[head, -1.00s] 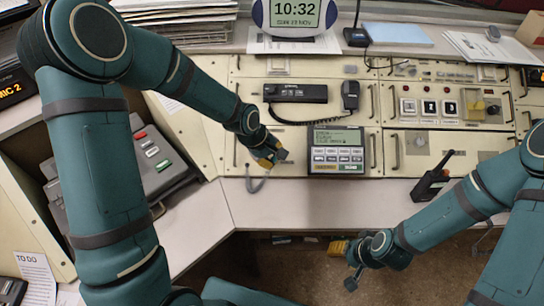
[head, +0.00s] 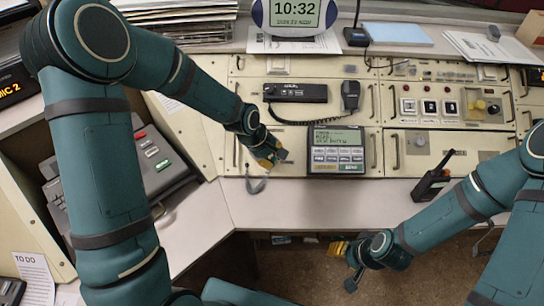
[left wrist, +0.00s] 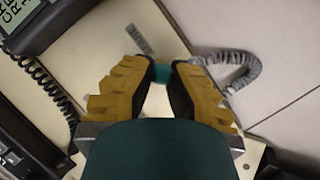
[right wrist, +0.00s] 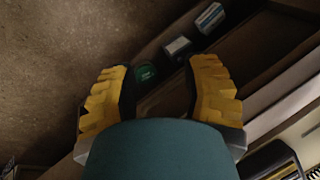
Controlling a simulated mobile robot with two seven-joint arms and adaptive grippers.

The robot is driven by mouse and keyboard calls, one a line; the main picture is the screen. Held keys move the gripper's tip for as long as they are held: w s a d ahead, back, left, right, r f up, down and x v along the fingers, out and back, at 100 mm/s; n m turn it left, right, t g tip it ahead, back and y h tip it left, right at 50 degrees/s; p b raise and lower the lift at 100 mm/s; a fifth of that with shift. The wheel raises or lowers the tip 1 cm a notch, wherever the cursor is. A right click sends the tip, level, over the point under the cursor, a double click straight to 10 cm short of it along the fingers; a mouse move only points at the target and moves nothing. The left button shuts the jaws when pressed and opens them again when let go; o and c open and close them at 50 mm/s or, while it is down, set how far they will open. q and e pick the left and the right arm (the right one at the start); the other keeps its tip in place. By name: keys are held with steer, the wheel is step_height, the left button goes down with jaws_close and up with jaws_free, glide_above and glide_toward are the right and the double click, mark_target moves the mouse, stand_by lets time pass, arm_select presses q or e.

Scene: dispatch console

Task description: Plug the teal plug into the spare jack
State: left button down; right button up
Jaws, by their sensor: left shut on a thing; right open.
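My left gripper (head: 279,157) is at the front of the console, left of the display unit. In the left wrist view it (left wrist: 161,76) is shut on the teal plug (left wrist: 161,73), of which only a small part shows between the fingertips. A grey coiled cord (left wrist: 240,72) curves beside the right finger; it also hangs below the gripper in the head view (head: 256,185). I cannot make out the spare jack. My right gripper (head: 343,265) is open and empty, low in front of the desk edge; its spread fingers show in the right wrist view (right wrist: 160,72).
The display unit (head: 337,150) with buttons stands just right of my left gripper. A handset (head: 350,95) with a coiled cord lies behind it. A black radio (head: 432,178) stands near my right arm. The front desk strip (head: 310,205) is largely clear.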

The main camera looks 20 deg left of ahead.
arm_select(q)
steer(key=shift+w+a+f, duration=0.1)
steer(key=shift+f, duration=0.15)
stand_by(0.5)
steer(key=c, duration=1)
jaws_free()
steer(key=shift+w, duration=0.1)
steer(key=v, duration=1.2)
